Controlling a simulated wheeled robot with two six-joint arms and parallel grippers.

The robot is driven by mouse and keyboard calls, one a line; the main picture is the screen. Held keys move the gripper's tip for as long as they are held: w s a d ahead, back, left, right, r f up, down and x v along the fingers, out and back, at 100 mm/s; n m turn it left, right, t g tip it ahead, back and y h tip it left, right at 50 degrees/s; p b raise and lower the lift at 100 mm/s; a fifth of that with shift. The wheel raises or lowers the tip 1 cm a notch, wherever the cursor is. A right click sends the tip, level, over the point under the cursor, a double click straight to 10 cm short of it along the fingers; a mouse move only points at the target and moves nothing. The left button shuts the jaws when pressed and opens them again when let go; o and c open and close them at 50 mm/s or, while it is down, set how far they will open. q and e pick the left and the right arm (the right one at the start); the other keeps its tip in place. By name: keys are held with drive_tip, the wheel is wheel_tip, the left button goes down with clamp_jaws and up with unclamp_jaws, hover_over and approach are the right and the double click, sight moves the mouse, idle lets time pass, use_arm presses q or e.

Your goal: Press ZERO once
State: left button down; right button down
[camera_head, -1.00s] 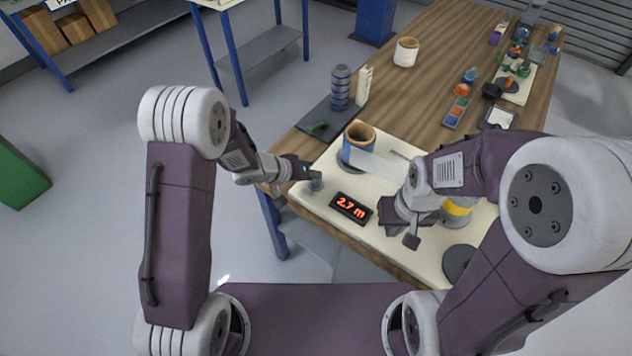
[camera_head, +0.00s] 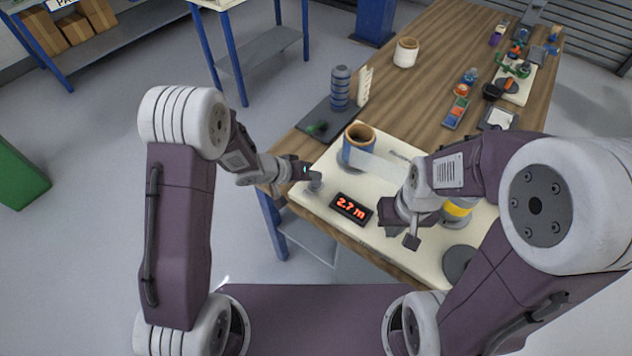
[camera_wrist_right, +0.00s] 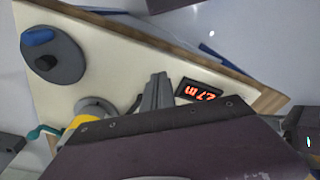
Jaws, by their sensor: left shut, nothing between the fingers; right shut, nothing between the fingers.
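The display (camera_head: 351,207) on the cream board (camera_head: 318,198) reads "2.7 m" in red. It also shows upside down in the right wrist view (camera_wrist_right: 198,92). My left gripper (camera_head: 308,172) is shut and empty at the board's left end, by a small grey round part (camera_head: 315,186); I cannot tell whether they touch. No ZERO label is readable. My right gripper (camera_head: 411,241) is shut and empty above the board, right of the display. Its fingers (camera_wrist_right: 157,92) point toward the board in the right wrist view.
A blue roll with a brown core (camera_head: 357,147) stands on the board with a pale strip running right from it. A yellow-banded roller (camera_head: 457,210) is partly behind my right arm. A dark disc (camera_head: 460,263) lies at the right front. A ribbed grey-blue stack (camera_head: 340,88) stands behind.

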sight(313, 184)
use_arm(q)
drive_tip(key=shift+f, duration=0.15)
idle(0.5)
drive_tip(key=shift+f, duration=0.25)
drive_tip(key=shift+f, duration=0.5)
idle(0.8)
drive_tip(key=shift+r+p, duration=0.9)
drive_tip(key=shift+p, duration=0.05)
wheel_tip(313, 184, up, 5)
drive_tip(key=p, duration=0.6)
drive_tip(key=shift+r, duration=0.15)
